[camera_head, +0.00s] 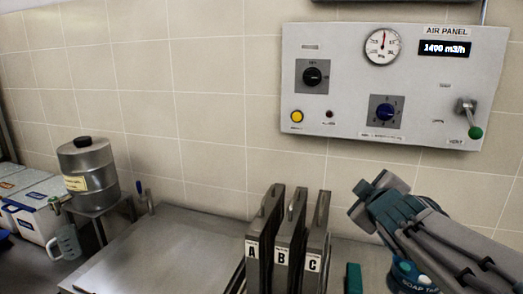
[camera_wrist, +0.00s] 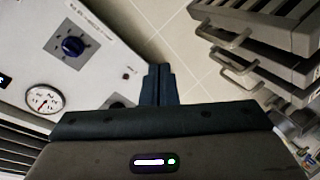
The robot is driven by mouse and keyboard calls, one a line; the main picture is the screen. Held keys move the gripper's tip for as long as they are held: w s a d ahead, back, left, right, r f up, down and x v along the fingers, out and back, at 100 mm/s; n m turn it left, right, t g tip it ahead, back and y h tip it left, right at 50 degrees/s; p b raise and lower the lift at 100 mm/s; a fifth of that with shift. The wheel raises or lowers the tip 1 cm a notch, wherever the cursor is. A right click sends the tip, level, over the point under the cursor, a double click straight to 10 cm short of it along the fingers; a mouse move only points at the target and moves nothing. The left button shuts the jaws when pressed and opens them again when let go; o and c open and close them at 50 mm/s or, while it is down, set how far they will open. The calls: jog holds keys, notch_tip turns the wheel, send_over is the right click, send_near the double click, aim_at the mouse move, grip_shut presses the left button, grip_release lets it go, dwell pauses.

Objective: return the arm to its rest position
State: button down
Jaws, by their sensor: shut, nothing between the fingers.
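My gripper (camera_head: 362,197) is at the right in the head view, raised in front of the tiled wall below the air panel. Its fingers also show in the wrist view (camera_wrist: 158,78), side by side and touching, with nothing between them. The arm reaches in from the lower right of the head view. The gripper is to the right of the upright holders marked A, B and C and apart from them.
The air panel (camera_head: 340,85) is on the wall, with dials, a gauge and a green-tipped lever (camera_head: 471,120). Holders A (camera_head: 262,235), B (camera_head: 289,230) and C (camera_head: 316,240) stand on the counter. A metal urn (camera_head: 88,170) and a jug (camera_head: 66,243) are at left. The middle-left counter (camera_head: 165,255) is clear.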

jog(key=s+a+f+m+g, duration=0.3)
jog(key=s+f+g, duration=0.3)
jog(key=s+f, duration=0.3)
jog(key=s+a+f+m+g+y, duration=0.1)
jog(key=s+a+f+m+g, duration=0.3)
jog(key=s+f, duration=0.5)
jog(key=s+m+g, duration=0.1)
jog(key=m, duration=0.1)
jog(key=shift+s+f+m+g+y, duration=0.25)
jog(key=shift+s+m+g+y, duration=0.05)
jog(key=shift+s+g, duration=0.1)
